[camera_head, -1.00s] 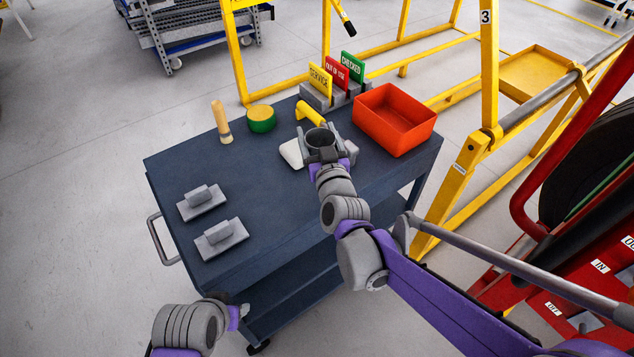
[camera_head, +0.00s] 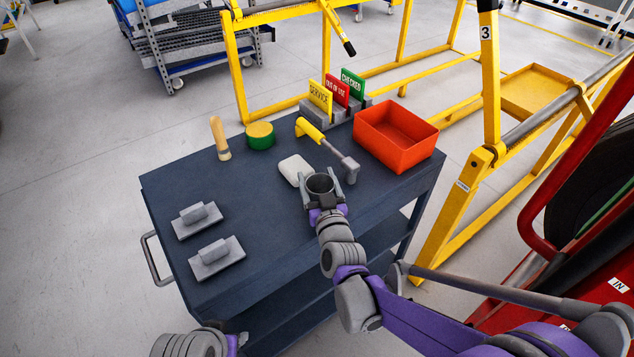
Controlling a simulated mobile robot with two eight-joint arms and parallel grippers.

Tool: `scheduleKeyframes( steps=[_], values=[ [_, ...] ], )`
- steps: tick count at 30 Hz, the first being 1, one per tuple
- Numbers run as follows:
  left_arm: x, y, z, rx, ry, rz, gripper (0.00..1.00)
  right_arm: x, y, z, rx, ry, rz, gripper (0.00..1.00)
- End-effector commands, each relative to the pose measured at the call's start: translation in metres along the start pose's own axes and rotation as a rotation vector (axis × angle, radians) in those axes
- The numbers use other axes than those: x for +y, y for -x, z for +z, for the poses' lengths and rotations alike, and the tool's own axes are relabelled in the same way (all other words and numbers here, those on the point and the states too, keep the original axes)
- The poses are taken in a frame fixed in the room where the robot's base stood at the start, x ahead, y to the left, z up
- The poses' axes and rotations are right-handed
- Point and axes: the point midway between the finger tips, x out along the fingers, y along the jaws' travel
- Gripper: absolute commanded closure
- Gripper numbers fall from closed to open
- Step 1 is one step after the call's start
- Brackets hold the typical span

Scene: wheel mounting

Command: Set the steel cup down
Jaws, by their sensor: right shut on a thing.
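The steel cup (camera_head: 320,184) is a grey, open-topped cylinder seen from above at the front right part of the dark blue cart top (camera_head: 255,215). My right gripper (camera_head: 320,190) is shut on it, with a finger on each side. The cup looks upright. I cannot tell whether its base touches the cart top, as the gripper hides it. My left arm shows only as a grey and purple part at the bottom left; its fingers are not in view.
Near the cup lie a white block (camera_head: 295,170) and a yellow-handled hammer (camera_head: 330,145). A red bin (camera_head: 395,136), green-and-yellow tin (camera_head: 260,136), brush (camera_head: 220,140) and sign holder (camera_head: 335,105) stand farther back. Two grey blocks (camera_head: 197,219) (camera_head: 217,257) lie left. The cart's middle is clear.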

Motion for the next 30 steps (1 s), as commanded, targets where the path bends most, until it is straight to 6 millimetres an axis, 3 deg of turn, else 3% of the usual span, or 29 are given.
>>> scheduleKeyframes(
  steps=[14,15,18,26,30],
  values=[
    [0.0,-0.004,0.002,-0.002,0.0,0.0,0.5,0.0,0.0,0.009,0.0,0.0,0.0,0.82],
    [0.0,-0.004,0.002,-0.002,0.0,0.0,0.5,0.0,0.0,0.009,0.0,0.0,0.0,0.2],
    [0.0,-0.004,0.001,-0.001,0.0,0.0,0.5,0.0,0.0,0.009,0.0,0.0,0.0,0.02],
    [0.0,-0.004,0.002,-0.002,0.0,0.0,0.5,0.0,0.0,0.008,0.0,0.0,0.0,0.0],
    [0.0,-0.003,0.001,-0.001,0.0,0.0,0.5,0.0,0.011,0.007,0.0,0.0,0.0,0.0]
  ],
)
